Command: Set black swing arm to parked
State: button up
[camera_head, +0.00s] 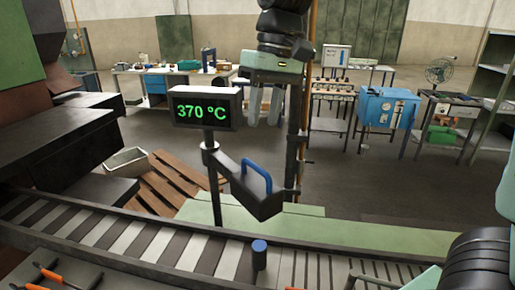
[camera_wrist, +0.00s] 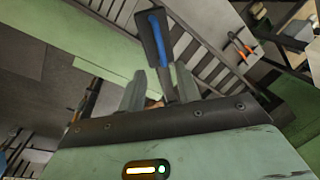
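The black swing arm (camera_head: 238,186) is mounted on a dark post (camera_head: 213,175) below a display. It reaches to the right and toward the camera, with a blue loop handle (camera_head: 257,172) on its outer end. In the wrist view, the swing arm (camera_wrist: 150,42) and blue handle (camera_wrist: 159,38) appear beyond the fingertips. My gripper (camera_head: 263,116) hangs above the handle with its fingers pointing down. The wrist view shows the fingers (camera_wrist: 160,88) spread apart with nothing held between them. The gripper appears clear of the handle.
The display (camera_head: 205,108) reads 370 °C, left of my gripper. A roller conveyor (camera_head: 150,243) crosses the foreground, with a blue-topped peg (camera_head: 259,255) at its edge. A wooden pallet (camera_head: 165,185) lies at left. Workbenches and a blue machine (camera_head: 386,108) stand behind.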

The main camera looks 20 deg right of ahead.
aim_at(255, 164)
jog(key=f, duration=0.3)
jog(key=a+f+p, duration=0.1)
jog(key=f, duration=0.2)
jog(key=f+p, duration=0.1)
jog(key=f, duration=0.2)
jog(key=shift+s+a, duration=0.2)
jog(key=shift+a, duration=0.2)
grip_shut()
